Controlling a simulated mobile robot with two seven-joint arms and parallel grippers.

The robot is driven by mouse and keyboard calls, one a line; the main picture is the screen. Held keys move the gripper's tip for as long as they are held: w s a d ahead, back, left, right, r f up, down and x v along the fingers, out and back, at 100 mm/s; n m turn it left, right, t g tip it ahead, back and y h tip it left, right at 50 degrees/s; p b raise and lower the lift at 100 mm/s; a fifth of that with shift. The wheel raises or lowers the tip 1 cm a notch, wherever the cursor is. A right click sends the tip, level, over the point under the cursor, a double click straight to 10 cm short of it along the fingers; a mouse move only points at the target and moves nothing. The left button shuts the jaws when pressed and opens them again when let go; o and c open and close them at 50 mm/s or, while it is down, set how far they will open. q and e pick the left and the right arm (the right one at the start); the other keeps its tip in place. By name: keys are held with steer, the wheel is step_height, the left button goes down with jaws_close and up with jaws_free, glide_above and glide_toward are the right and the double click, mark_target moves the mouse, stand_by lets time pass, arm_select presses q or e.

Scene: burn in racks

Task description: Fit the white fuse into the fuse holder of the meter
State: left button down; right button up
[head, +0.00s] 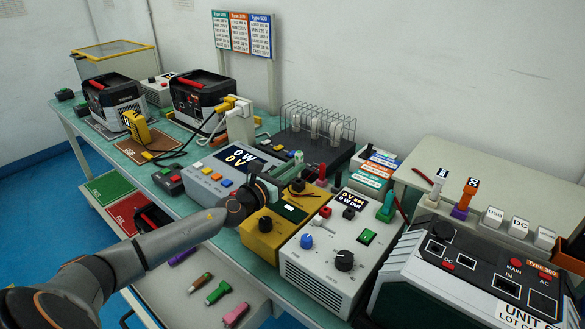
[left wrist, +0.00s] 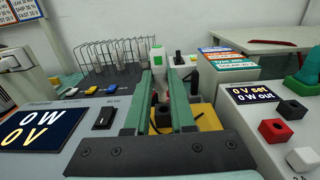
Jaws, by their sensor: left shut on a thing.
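The yellow meter (head: 268,234) stands between the grey power unit and the white supply. Part of its yellow casing (left wrist: 208,117) shows in the left wrist view behind my fingers. My left gripper (head: 287,170) is over the meter's far end. In the left wrist view its green fingers (left wrist: 160,88) are shut on a small white fuse (left wrist: 157,62) with a green top, held upright at the fingertips. A black socket-like part (head: 297,186) is close below the gripper. I cannot tell whether the fuse touches the holder. My right gripper is not in view.
The white supply (head: 323,262) with knobs and a green plug stands right of the meter. The grey power unit (head: 220,178) is left. A wire rack with bulbs (head: 315,130) stands behind.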

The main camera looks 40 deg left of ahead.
arm_select(q)
steer(key=shift+f+b, duration=1.85)
steer(key=shift+f, duration=0.1)
steer(key=shift+d+r+p, duration=0.1)
steer(key=shift+p, duration=0.2)
stand_by(1.1)
steer(key=shift+r, duration=0.1)
stand_by(0.5)
stand_by(1.3)
stand_by(0.5)
